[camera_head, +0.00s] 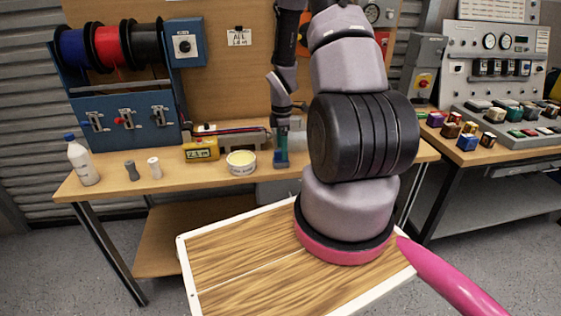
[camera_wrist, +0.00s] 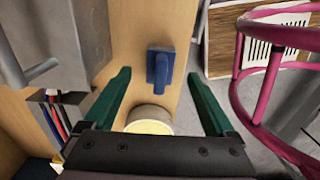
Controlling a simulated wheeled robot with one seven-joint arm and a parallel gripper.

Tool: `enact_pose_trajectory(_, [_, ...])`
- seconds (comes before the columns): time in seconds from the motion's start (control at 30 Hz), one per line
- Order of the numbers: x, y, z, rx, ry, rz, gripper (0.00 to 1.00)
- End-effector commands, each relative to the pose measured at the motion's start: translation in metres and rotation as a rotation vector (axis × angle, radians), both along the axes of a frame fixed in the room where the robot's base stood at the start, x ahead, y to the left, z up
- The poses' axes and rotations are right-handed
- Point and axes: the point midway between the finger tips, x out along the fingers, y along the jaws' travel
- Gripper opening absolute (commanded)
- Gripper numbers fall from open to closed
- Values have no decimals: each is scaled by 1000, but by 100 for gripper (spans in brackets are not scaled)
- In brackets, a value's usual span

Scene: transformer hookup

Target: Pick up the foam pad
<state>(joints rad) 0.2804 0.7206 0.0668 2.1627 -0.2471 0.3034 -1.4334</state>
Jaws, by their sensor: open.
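A blue block-like piece (camera_wrist: 160,66) with a raised part, which looks like the foam pad, lies on the wooden tabletop in the wrist view. It is ahead of my gripper (camera_wrist: 165,98) and between the lines of its two green fingers. The fingers are wide apart with nothing held between them. In the head view my gripper (camera_head: 281,157) points down over the workbench, right of a round tin. The pad cannot be clearly told from the fingers there.
The round tin (camera_head: 241,162) with pale yellow contents is close to my gripper; it also shows in the wrist view (camera_wrist: 149,121). A yellow meter (camera_head: 201,151), two small cylinders and a white bottle (camera_head: 82,162) stand further left.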

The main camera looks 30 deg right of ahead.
Motion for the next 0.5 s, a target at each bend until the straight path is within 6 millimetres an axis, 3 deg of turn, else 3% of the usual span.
enact_pose_trajectory(0.3, [0, 4, -44, 1, 2, 0, 90])
enact_pose_trajectory(0.5, [1, 4, -50, 0, 0, -1, 90])
